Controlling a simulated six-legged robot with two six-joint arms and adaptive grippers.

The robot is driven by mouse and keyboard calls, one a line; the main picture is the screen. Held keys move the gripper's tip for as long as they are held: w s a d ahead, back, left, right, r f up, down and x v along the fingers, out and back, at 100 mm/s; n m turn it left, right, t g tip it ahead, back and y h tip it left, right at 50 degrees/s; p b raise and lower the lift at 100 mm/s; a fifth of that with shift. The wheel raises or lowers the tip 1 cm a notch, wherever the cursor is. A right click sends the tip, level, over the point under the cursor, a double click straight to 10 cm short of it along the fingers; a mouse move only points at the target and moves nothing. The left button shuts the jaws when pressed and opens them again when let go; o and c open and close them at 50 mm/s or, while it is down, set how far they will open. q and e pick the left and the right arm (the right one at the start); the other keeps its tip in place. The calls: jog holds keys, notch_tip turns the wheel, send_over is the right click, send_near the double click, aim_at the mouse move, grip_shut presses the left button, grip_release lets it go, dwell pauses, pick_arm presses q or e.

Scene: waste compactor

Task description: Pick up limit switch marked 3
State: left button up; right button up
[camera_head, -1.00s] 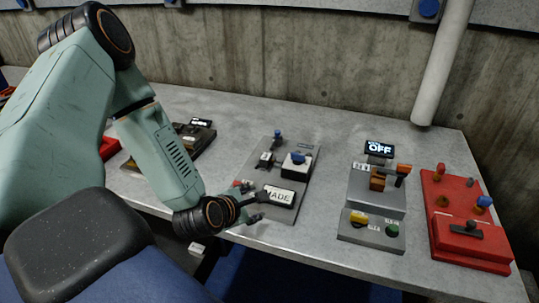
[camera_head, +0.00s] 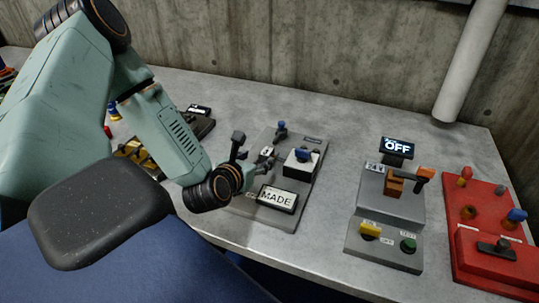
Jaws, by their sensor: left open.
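My left gripper (camera_head: 254,156) is open over the left part of a grey panel. One dark finger stands up and the other lies lower, near the panel. A small dark block with a white marked label (camera_head: 267,151) sits close to the fingers; it appears to be the limit switch marked 3, but the mark is too small to read surely. I cannot tell whether the fingers touch it. My right gripper is not in view.
To the right stand a grey box (camera_head: 391,205) with an orange lever, yellow and green buttons and an OFF display (camera_head: 397,147), and a red panel (camera_head: 495,245). A dark device (camera_head: 198,122) lies behind my left arm. Bare table (camera_head: 335,140) lies between them.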

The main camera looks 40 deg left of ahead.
aim_at(267, 151)
pick_arm(q)
jog(key=shift+w+a+f, duration=0.2)
jog(key=shift+w+a, duration=0.15)
jog(key=shift+d+b+x, duration=0.1)
jog(key=shift+b+x, duration=0.1)
jog(key=shift+x, duration=0.45)
jog(key=shift+d+b+x, duration=0.15)
jog(key=shift+x, duration=0.45)
jog(key=x, duration=0.4)
jog(key=shift+w+a, duration=0.1)
jog(key=shift+w, duration=0.35)
jog(key=shift+s, duration=0.15)
jog(key=shift+r, duration=0.1)
jog(key=shift+c, duration=0.8)
jog(key=c, duration=0.6)
jog(key=shift+a, duration=0.1)
grip_shut()
